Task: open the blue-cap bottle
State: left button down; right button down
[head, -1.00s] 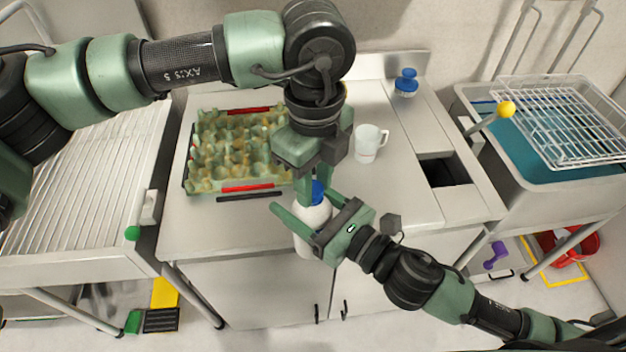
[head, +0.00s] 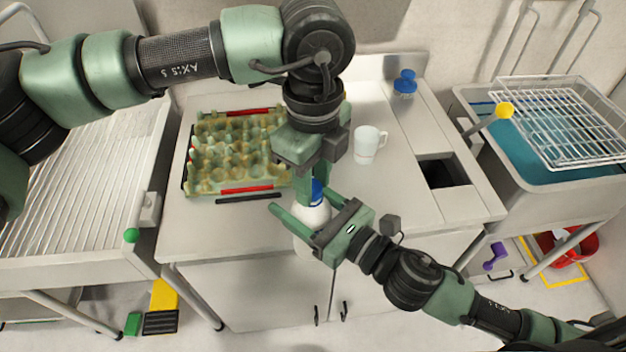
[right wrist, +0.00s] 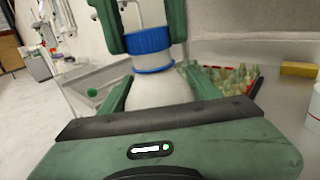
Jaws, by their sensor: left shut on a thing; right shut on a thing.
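The white bottle (head: 309,217) with the blue cap (head: 317,192) stands upright near the front edge of the counter. My right gripper (head: 302,219) comes in from the right and is shut around the bottle's body. My left gripper (head: 311,186) points down from above, with its fingers at the cap and shut on it. In the right wrist view, the cap (right wrist: 148,48) sits on top of the bottle (right wrist: 160,90), between the left gripper's fingers (right wrist: 143,40). The cap appears to be on the bottle's neck.
A patterned egg tray (head: 187,178) lies on the counter at the left, with a dark bar (head: 249,198) in front. A white mug (head: 366,146) stands behind right of the bottle. A blue knobbed object (head: 404,82) is at the back, and a dark opening (head: 442,172) lies right.

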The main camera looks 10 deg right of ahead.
pick_arm(q)
jog(key=shift+r, duration=0.8)
